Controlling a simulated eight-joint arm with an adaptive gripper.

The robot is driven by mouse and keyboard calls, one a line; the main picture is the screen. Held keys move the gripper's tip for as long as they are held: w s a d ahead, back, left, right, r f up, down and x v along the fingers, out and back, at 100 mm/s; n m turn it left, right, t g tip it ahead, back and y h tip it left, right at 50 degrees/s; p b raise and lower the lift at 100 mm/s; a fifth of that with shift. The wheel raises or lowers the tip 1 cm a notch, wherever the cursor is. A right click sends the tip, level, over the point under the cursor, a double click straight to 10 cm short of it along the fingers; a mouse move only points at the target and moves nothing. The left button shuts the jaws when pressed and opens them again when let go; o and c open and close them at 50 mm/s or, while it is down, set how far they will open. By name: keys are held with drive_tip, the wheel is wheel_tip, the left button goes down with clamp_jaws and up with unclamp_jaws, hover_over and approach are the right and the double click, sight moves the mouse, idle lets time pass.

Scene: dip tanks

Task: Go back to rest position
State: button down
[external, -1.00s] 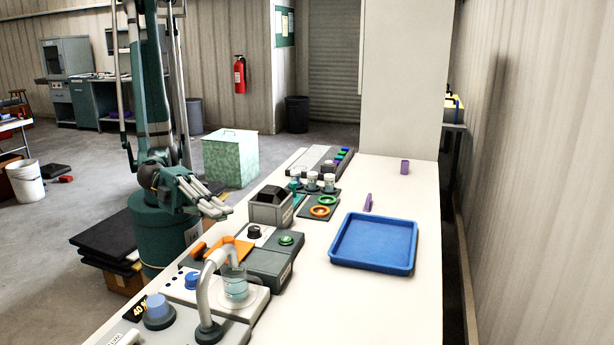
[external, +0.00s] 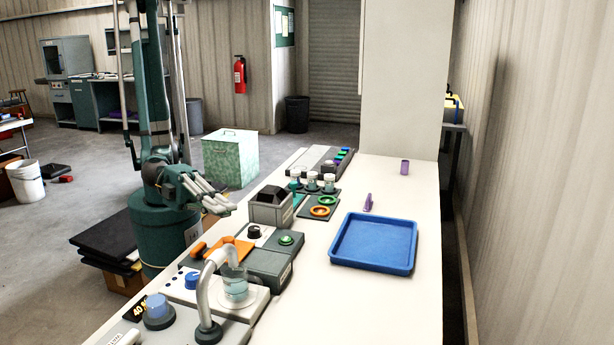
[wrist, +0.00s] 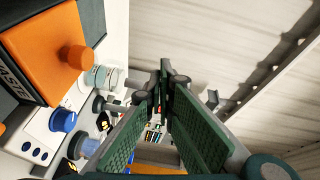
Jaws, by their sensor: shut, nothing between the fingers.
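My gripper (external: 222,207) is at the left edge of the white bench in the external view, above floor level and just left of the dark grey box. Its fingers point right, toward the bench. In the wrist view the two green ribbed finger pads (wrist: 165,90) come together at their far ends, shut with nothing seen between them. My arm stands upright behind it, at the left of the bench.
The bench holds a blue tray (external: 336,256), a dark grey box (external: 270,214), a beaker (external: 236,283) under a curved spout, and jars (external: 312,181). An orange block with a knob (wrist: 42,50) is close in the wrist view.

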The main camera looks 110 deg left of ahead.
drive_tip(key=w+a+n+g+y, duration=0.1)
drive_tip(key=a+n+y, duration=0.1)
drive_tip(key=a, duration=0.6)
drive_tip(key=w+a+n+g+y, duration=0.1)
drive_tip(key=w+a+n+y, duration=0.1)
drive_tip(key=a+n, duration=0.3)
drive_tip(key=w+a+n+g+y, duration=0.1)
drive_tip(key=w+a+n+y, duration=0.1)
drive_tip(key=a, duration=1.1)
drive_tip(key=shift+a+f+n+y, duration=0.2)
drive_tip(key=shift+n+y, duration=0.3)
drive_tip(key=shift+n, duration=0.2)
drive_tip(key=s+a+n+g, duration=0.6)
drive_tip(key=s+a+n, duration=0.3)
drive_tip(key=s+a, duration=0.6)
drive_tip(key=shift+s+n+h, duration=0.3)
drive_tip(key=shift+s+h, duration=0.1)
drive_tip(key=shift+s, duration=0.35)
drive_tip(key=c, duration=3.1)
unclamp_jaws()
drive_tip(key=shift+c, duration=0.2)
